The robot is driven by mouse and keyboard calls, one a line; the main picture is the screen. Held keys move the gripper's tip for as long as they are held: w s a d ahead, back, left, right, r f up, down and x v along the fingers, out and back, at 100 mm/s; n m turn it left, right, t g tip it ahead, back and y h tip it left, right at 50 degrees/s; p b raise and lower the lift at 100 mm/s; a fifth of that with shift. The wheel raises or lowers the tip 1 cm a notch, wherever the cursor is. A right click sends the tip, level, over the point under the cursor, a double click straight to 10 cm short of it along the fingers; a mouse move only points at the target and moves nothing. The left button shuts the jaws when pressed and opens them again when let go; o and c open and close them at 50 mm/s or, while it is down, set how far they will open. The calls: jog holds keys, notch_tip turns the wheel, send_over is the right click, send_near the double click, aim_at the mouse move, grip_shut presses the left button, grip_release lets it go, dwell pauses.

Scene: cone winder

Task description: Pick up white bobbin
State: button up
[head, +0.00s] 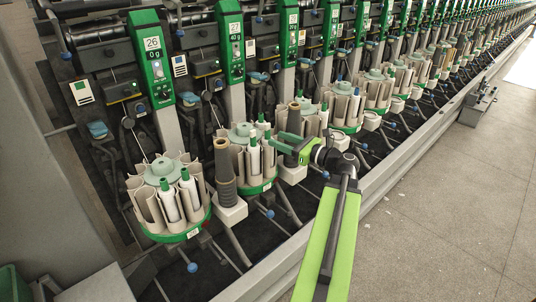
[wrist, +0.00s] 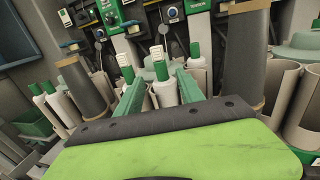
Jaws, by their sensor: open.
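White bobbins with green tops stand upright in the beige pockets of the round magazines. In the head view, one white bobbin (head: 254,158) stands in the second magazine, just left of my gripper (head: 277,141). My gripper is open and empty, its green fingers pointing left toward that magazine. In the wrist view, a white bobbin (wrist: 165,94) with a green top shows between the spread fingers of my gripper (wrist: 160,82). It looks beyond the fingertips; I cannot tell whether they touch it. Another white bobbin (wrist: 195,58) stands behind to the right.
A dark cone stack (head: 224,175) stands left of the second magazine, and another dark stack (head: 303,130) is close to my gripper. The front magazine (head: 180,236) also holds white bobbins. The machine's grey rail (head: 380,180) runs along the aisle; the floor (head: 450,220) is clear.

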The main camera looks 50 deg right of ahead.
jog(key=w, duration=0.5)
jog(key=w+a, duration=0.1)
jog(key=w, duration=0.2)
jog(key=shift+w, duration=0.35)
grip_shut()
